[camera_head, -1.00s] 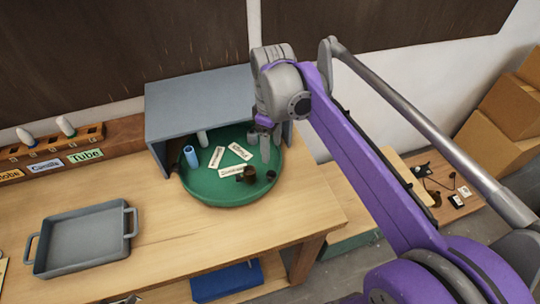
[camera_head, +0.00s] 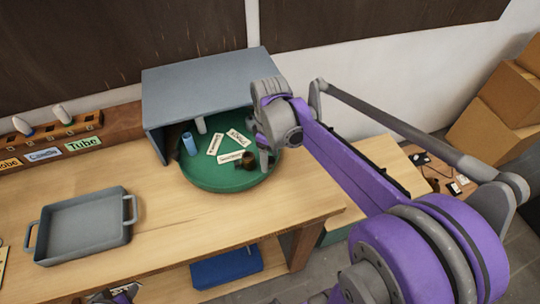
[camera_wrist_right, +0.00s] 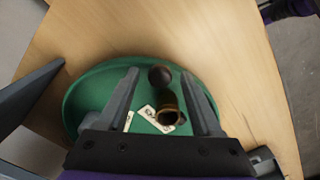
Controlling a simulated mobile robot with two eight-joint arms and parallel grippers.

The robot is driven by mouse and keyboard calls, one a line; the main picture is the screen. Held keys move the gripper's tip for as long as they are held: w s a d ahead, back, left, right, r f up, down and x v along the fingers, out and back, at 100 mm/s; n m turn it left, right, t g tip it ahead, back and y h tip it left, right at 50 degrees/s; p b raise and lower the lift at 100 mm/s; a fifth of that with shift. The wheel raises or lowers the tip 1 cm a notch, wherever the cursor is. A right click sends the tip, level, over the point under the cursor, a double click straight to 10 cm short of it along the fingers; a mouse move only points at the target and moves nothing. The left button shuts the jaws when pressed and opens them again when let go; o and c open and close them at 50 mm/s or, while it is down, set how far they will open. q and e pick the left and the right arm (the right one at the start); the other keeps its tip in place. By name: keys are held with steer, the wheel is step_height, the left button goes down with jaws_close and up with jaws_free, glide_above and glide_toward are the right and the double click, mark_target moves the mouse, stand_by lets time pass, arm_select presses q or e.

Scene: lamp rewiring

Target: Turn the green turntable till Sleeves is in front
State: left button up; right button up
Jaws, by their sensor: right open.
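The round green turntable (camera_head: 215,182) stands on the wooden bench, its back part under a grey hood. It also shows in the right wrist view (camera_wrist_right: 85,90). Three white cards lie on it in a triangle: a front card (camera_head: 230,157), a left card (camera_head: 214,144) and a right card (camera_head: 237,138). Their words are too small to read surely, so I cannot tell which is Sleeves. A blue cylinder (camera_head: 190,144) stands at the left and a brown cup (camera_head: 248,160) near the front right. My right gripper (camera_head: 266,162) is open at the turntable's right side, fingers over it in the wrist view.
The grey hood (camera_head: 205,85) covers the turntable's back. A grey tray (camera_head: 85,228) sits at the bench's left, near a wooden rack (camera_head: 60,132) with labels including Tube. A blue bin (camera_head: 226,268) is on the lower shelf.

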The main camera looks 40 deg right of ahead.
jaws_close()
stand_by(1.4)
